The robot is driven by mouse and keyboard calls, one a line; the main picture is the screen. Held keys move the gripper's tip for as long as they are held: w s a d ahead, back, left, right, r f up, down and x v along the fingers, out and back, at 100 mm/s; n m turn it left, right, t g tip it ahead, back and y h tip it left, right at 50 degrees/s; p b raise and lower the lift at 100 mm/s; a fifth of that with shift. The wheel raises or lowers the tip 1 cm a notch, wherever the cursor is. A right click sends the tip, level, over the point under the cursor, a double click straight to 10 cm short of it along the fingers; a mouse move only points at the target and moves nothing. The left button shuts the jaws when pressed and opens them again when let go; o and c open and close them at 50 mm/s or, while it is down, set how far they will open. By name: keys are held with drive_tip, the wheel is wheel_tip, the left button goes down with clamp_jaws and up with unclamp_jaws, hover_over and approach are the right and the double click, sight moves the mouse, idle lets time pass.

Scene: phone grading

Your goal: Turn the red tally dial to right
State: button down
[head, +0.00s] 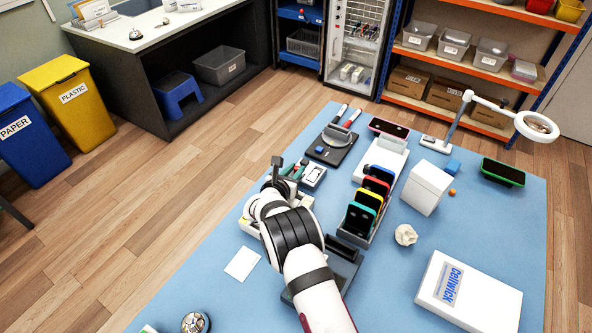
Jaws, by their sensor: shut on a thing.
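My arm reaches from the bottom of the head view to the left part of the blue work mat (395,268). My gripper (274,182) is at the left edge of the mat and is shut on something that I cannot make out. I cannot pick out the red tally dial for sure; my wrist and gripper cover part of a pale unit (249,227) there. Small red and green parts show just right of the gripper, too small to name. Which way the dial points cannot be seen.
A rack (352,236) of upright coloured phones stands right of my wrist. A white box (425,187), a magnifier lamp (537,127), a crumpled ball (405,235) and a large white box (468,291) are further right. A white card (242,264) lies left of my arm.

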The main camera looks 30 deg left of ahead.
drive_tip(key=shift+w+a+r+m+h, duration=0.1)
drive_tip(key=shift+a+m+h, duration=0.1)
drive_tip(key=shift+m+h, duration=0.9)
drive_tip(key=shift+w+a+r+m+h, duration=0.1)
drive_tip(key=shift+a+m+h, duration=0.05)
drive_tip(key=shift+m+h, duration=0.95)
drive_tip(key=shift+f+h, duration=0.1)
drive_tip(key=shift+h, duration=0.2)
drive_tip(key=shift+s+f, duration=0.1)
drive_tip(key=shift+s, duration=0.2)
drive_tip(key=c, duration=0.8)
unclamp_jaws()
drive_tip(key=shift+d, duration=0.1)
drive_tip(key=shift+o, duration=0.2)
drive_tip(key=v, duration=1.5)
drive_tip(key=shift+s+a+r, duration=0.2)
drive_tip(key=shift+s+r, duration=0.05)
